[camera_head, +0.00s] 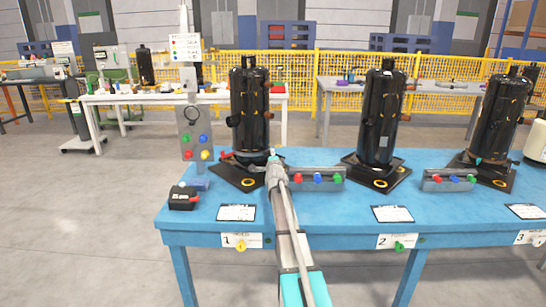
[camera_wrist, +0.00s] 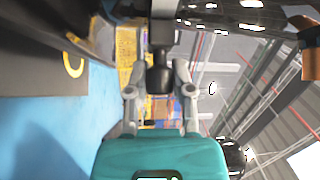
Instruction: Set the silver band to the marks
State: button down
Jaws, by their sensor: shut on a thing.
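The black compressor (camera_head: 250,105) at station 1 stands upright on its dark base plate (camera_head: 229,174). A silver band (camera_head: 246,158) shows low around it, partly hidden by my arm. My gripper (camera_head: 272,163) is at the front right of the compressor's foot. In the wrist view, my gripper's fingers (camera_wrist: 159,96) are closed on a short black handle (camera_wrist: 160,79) below a grey block (camera_wrist: 162,34). I cannot tell whether this handle belongs to the band. The marks cannot be made out.
The blue table (camera_head: 325,212) carries two more compressors (camera_head: 380,118) (camera_head: 495,118). A grey box with coloured buttons (camera_head: 318,179) stands close right of my arm. A button panel (camera_head: 194,143) and a black-and-red device (camera_head: 183,198) are at left. The table's front is mostly clear.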

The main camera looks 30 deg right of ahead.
jog(key=shift+r, duration=0.35)
jog(key=shift+c, duration=2.4)
grip_release()
jog(key=shift+f, duration=0.15)
